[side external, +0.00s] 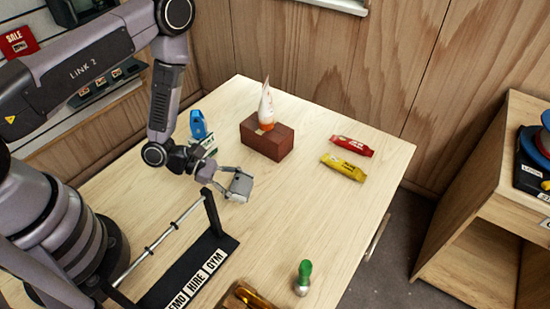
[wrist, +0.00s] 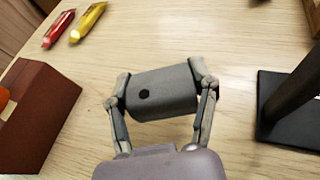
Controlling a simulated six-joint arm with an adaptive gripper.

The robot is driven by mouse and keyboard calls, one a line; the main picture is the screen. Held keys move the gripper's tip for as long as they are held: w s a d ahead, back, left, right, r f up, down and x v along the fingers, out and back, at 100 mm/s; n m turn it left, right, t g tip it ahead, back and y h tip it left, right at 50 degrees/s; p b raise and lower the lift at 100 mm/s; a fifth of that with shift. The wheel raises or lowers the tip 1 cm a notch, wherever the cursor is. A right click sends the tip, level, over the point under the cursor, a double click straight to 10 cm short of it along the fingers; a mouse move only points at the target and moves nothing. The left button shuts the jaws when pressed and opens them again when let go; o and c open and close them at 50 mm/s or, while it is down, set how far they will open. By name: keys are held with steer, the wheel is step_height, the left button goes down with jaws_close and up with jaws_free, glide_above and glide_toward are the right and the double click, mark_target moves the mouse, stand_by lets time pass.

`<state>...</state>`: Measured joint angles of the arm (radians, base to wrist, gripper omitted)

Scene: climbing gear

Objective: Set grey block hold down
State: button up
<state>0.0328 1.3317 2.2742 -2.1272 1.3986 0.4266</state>
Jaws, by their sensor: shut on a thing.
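The grey block hold (wrist: 165,92) is a small grey block with a dark round hole in its face. My gripper (wrist: 160,98) is shut on it, one finger at each end, in the wrist view. In the side view the grey block hold (side external: 240,186) hangs in my gripper (side external: 231,183) over the light wooden table (side external: 330,215), between the brown block and the black stand. I cannot tell whether its underside touches the table.
A brown block (side external: 267,140) carries a white and orange tube (side external: 266,105). A blue item (side external: 198,125) stands behind my wrist. Red (side external: 352,146) and yellow (side external: 343,167) packets lie right. A black stand with a bar (side external: 212,213) and a green-topped item (side external: 304,275) are nearer. The table's right middle is clear.

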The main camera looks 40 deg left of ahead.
mark_target(244, 195)
steer(key=shift+f, duration=1.65)
steer(key=shift+f, duration=0.1)
steer(key=o, duration=1.1)
steer(key=shift+o, duration=0.2)
